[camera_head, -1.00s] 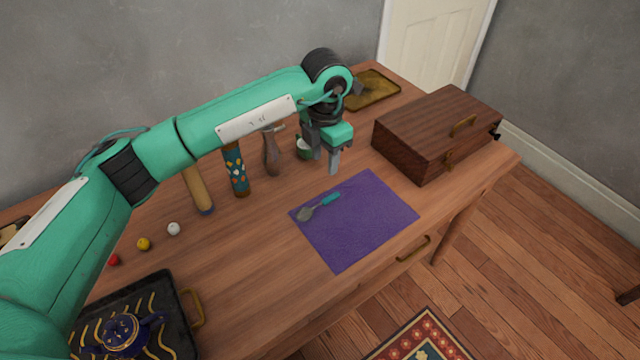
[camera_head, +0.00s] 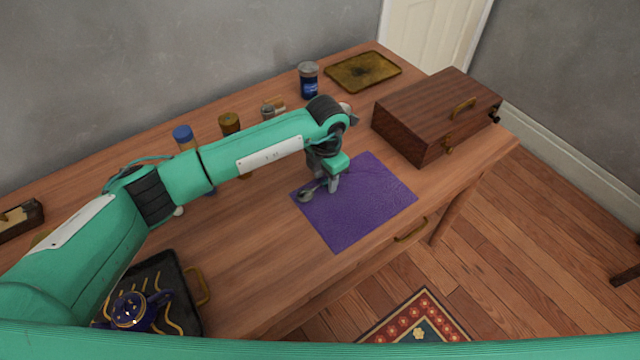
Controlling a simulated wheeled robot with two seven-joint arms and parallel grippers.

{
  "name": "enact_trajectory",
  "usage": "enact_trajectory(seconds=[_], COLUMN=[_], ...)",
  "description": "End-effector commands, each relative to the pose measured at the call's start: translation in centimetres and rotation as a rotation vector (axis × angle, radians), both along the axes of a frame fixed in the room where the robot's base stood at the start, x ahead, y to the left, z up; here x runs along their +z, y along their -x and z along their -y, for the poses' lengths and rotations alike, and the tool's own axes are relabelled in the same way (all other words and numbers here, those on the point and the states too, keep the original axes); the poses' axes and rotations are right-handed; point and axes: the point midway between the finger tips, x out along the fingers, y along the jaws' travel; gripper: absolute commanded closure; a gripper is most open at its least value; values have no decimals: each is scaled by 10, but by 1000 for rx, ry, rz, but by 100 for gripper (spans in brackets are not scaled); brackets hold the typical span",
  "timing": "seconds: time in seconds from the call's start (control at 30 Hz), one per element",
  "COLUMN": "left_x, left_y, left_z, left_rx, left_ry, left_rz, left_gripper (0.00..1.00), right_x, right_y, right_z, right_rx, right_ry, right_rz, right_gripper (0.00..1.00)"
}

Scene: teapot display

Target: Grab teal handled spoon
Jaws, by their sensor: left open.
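The spoon (camera_head: 306,195) lies on the purple mat (camera_head: 357,221), near the mat's left corner. Its grey bowl shows, but its teal handle is mostly hidden behind my left gripper (camera_head: 332,187). The left gripper is open and points down over the handle end of the spoon, low above the mat. I cannot tell whether the fingers are around the handle or still above it. My right gripper is not in view.
A wooden box (camera_head: 436,113) stands right of the mat. A blue jar (camera_head: 309,81) and a brass tray (camera_head: 363,71) are behind. A black tray (camera_head: 187,318) with a blue teapot (camera_head: 132,311) is at lower left. The mat's right part is clear.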

Motion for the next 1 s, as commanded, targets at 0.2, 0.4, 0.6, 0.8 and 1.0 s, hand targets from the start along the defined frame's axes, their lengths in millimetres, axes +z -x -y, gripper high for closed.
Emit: enact_trajectory(seconds=[0.2, 0.4, 0.6, 0.8, 1.0], left_x=[-3, -3, -3, -2, 14], left_y=[0, 0, 0, 0, -1], left_z=[0, 0, 0, 0, 0], left_rx=[-1, -1, -1, -1, -1], left_ry=[-1, -1, -1, 0, 0], left_rz=[1, 1, 1, 1, 4], left_gripper=[59, 89, 100, 100, 100], right_x=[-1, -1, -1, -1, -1], right_y=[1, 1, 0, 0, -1], right_z=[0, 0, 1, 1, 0], right_rx=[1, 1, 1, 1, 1], right_ry=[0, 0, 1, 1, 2], right_rz=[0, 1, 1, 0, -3], right_gripper=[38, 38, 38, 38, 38])
